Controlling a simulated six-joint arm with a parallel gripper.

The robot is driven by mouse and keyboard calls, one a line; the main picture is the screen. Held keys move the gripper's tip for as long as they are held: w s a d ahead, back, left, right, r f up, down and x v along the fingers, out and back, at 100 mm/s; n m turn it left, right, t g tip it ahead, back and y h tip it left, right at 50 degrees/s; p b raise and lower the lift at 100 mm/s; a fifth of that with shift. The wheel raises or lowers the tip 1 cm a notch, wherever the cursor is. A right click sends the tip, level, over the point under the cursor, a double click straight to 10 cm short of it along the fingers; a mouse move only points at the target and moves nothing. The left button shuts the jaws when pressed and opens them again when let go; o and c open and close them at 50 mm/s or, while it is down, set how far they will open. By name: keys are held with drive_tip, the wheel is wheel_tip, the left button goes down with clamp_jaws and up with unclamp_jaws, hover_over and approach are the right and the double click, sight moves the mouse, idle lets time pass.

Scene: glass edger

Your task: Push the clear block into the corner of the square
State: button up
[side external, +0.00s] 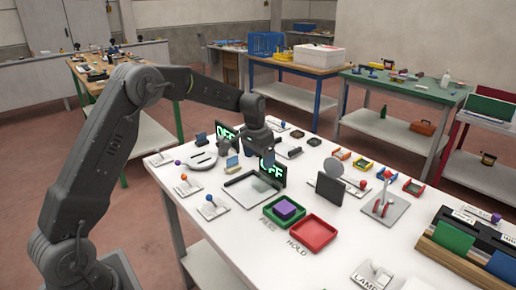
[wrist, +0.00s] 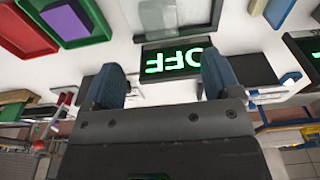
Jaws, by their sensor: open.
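The clear block (side external: 266,181) shows faintly on the white table, at the right of a flat sheet framed by thin dark edges, which looks like the square (side external: 238,182). In the wrist view a pale see-through patch, probably the block (wrist: 158,17), lies near the top with dark edges around it. Whether the block touches the square's edges is unclear. My gripper (side external: 253,160) points down just behind the block and square in the side view. In the wrist view its two blue fingers (wrist: 162,84) are apart, with nothing seen held between them.
A black display reading OFF in green (wrist: 178,60) stands close beside the fingers and the block. Green and red trays (side external: 308,232) sit at the front, a purple block (side external: 286,209) in the green one. A dark upright panel (side external: 330,188) and small switches stand nearby.

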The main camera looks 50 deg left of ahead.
sight(262, 182)
drive_tip(key=f, duration=0.6)
drive_tip(key=w+f, duration=0.1)
drive_tip(key=f, duration=0.3)
drive_tip(key=shift+w, duration=0.1)
drive_tip(key=c, duration=1.1)
drive_tip(key=o, duration=1.1)
drive_tip(key=shift+r, duration=0.1)
wheel_tip(262, 182, up, 14)
drive_tip(key=s, duration=0.1)
drive_tip(key=shift+s+f, duration=0.2)
drive_tip(key=shift+s, duration=0.15)
